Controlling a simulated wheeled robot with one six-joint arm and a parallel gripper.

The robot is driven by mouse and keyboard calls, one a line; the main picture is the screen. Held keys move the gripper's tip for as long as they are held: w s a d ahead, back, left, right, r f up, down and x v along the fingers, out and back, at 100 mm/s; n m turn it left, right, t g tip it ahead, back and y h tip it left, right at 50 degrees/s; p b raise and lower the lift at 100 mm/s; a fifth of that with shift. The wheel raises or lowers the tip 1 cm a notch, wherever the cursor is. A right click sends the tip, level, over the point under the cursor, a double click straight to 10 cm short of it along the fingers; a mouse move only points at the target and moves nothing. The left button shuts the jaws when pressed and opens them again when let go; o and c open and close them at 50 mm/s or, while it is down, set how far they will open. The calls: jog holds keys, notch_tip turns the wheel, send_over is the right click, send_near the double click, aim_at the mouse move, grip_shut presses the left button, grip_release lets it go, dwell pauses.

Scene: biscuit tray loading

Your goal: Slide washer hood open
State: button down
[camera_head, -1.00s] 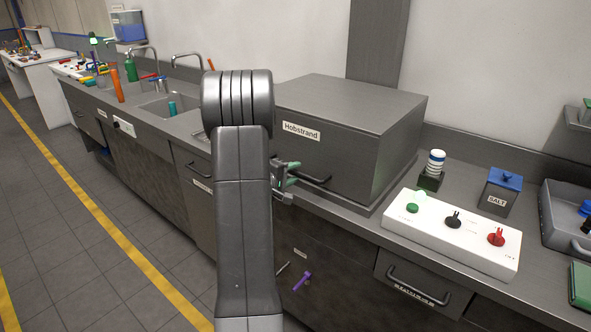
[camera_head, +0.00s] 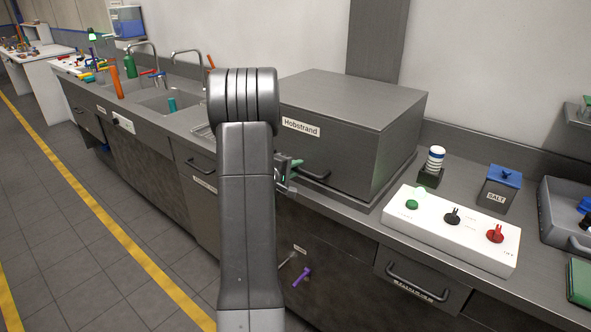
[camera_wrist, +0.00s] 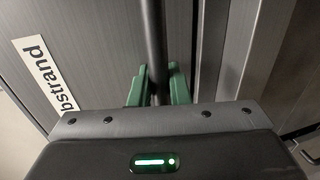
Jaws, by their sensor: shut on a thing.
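The washer hood (camera_head: 345,140) is a large grey metal box labelled "Hobstrand", sitting down on the counter. A dark bar handle (camera_head: 322,177) is on its front face. My gripper (camera_head: 291,168) is at the left end of this handle, partly hidden behind my arm. In the wrist view, the green fingers (camera_wrist: 157,84) stand on both sides of the handle bar (camera_wrist: 153,38) and are shut on it. The hood's front and part of its label (camera_wrist: 38,72) fill the left of that view.
A white control panel (camera_head: 450,232) with a green button and black and red knobs lies right of the hood. A striped lamp (camera_head: 435,160) and blue-lidded salt box (camera_head: 499,188) stand behind it. Sinks (camera_head: 170,100) are at left. The floor (camera_head: 70,225) is clear.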

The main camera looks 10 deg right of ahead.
notch_tip(320, 180, up, 35)
jog(key=p, duration=0.5)
jog(key=shift+f, duration=0.2)
jog(key=c, duration=1.4)
grip_release()
jog(key=b+v, duration=0.3)
jog(key=v, duration=1.1)
jog(key=shift+f, duration=0.15)
jog(key=shift+w, duration=0.1)
jog(key=p+x, duration=0.3)
jog(key=x, duration=1.1)
jog(key=shift+f, duration=0.15)
